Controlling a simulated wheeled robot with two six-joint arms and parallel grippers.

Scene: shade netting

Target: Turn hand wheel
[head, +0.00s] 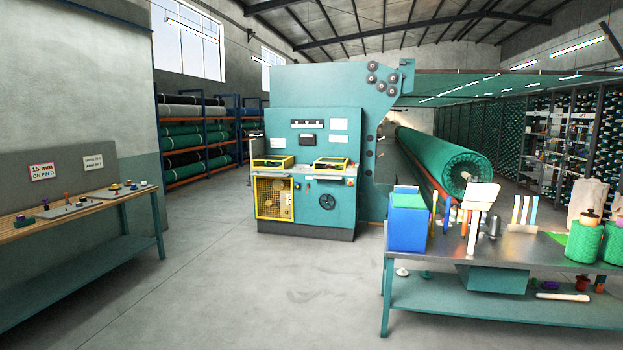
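The hand wheel (327,201) is small, dark and round with spokes. It sits low on the front panel of the teal machine (314,130), right of the yellow mesh guard (274,197). The machine stands across the floor, some way ahead of me. The wheel's face is in plain view and nothing covers it. The wheel is too small here to tell its turned position. Neither of my grippers shows in the head view.
A metal-topped table (450,244) with a blue box (408,228) stands at the right. A wooden-topped bench (75,215) runs along the left. The grey floor (270,275) between them is clear up to the machine. A green netting roll (445,160) lies behind the table.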

